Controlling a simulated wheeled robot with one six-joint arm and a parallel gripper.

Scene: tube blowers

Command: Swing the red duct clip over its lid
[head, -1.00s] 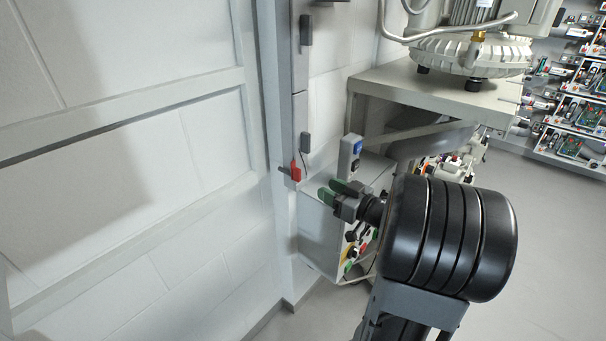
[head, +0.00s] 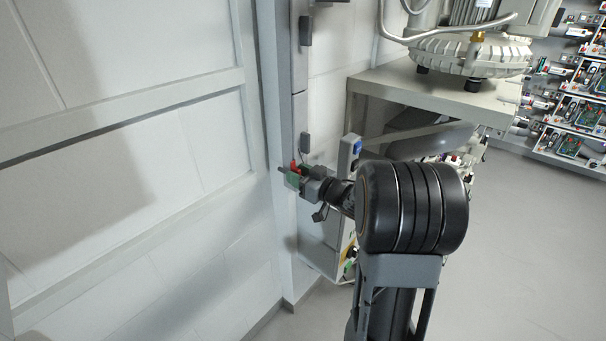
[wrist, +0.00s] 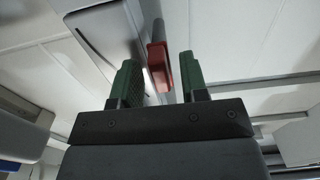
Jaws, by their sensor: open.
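The red duct clip (head: 296,167) sits low on the upright grey duct (head: 300,75) and is partly covered by my gripper (head: 292,179) in the head view. In the wrist view the red clip (wrist: 160,66) stands between the two green fingers of my gripper (wrist: 160,82), closer to the right finger. The fingers are apart, one on each side of the clip. Whether either finger touches it I cannot tell. The grey lid face (wrist: 103,32) of the duct shows behind the left finger in the wrist view.
Grey clips (head: 305,143) sit higher on the duct. A grey box with a blue top (head: 349,155) stands just right of my gripper. A bench (head: 440,88) with a pump (head: 470,50) is at the right. White wall panels (head: 120,180) fill the left; open floor (head: 510,250) lies at right.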

